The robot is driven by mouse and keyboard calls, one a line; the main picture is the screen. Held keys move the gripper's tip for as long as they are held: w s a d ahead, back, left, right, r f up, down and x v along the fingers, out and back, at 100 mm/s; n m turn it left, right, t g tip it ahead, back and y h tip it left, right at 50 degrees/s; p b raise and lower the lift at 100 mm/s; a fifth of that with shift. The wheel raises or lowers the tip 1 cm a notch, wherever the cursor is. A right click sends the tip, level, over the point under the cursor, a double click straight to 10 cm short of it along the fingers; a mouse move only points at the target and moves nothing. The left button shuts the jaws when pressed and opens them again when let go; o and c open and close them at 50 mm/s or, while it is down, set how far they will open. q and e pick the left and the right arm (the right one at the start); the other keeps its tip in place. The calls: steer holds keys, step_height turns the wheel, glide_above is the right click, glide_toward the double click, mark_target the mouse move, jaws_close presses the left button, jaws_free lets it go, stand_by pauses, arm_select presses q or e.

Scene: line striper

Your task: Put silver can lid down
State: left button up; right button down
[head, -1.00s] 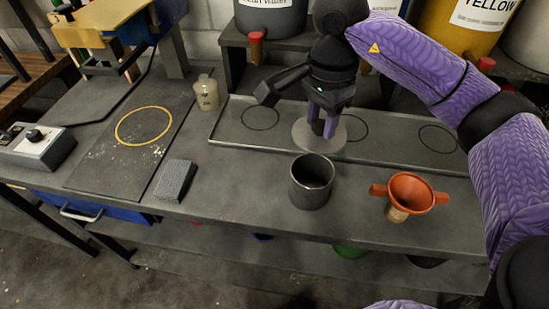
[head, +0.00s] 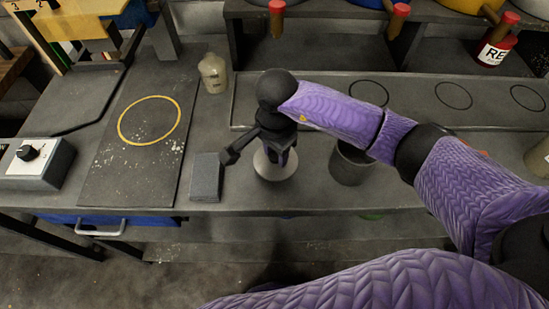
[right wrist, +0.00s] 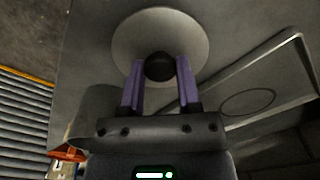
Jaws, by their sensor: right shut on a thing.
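The silver lid (head: 268,167) is a pale round disc with a black knob. In the head view it is at the front of the bench, between a grey block and the can. My right gripper (head: 280,155) is shut on the lid's knob, with the fingers pointing down. The right wrist view shows the lid (right wrist: 185,30) too, with the two purple fingers on either side of the knob. Whether the lid touches the bench I cannot tell. The silver can (head: 350,168) stands to the right, partly hidden by my right arm. My left gripper is not in view.
The grey block (head: 206,178) is close on the left. Beyond it lies a dark board (head: 110,180) with a yellow ring. A small bottle (head: 213,73) stands behind. A long tray (head: 330,97) with marked circles runs along the back. The bench's front edge is near.

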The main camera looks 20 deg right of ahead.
mark_target(276, 155)
step_height(276, 155, down, 3)
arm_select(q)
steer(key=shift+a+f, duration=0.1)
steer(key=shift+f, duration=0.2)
arm_select(e)
steer(key=shift+r, duration=0.1)
steer(key=shift+b, duration=0.3)
steer(key=shift+c, duration=1.6)
jaws_free()
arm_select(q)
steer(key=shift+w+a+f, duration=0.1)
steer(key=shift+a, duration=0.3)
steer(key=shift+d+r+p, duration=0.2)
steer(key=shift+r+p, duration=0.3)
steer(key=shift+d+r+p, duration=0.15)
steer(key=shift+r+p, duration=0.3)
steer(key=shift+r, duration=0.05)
arm_select(e)
step_height(276, 155, up, 12)
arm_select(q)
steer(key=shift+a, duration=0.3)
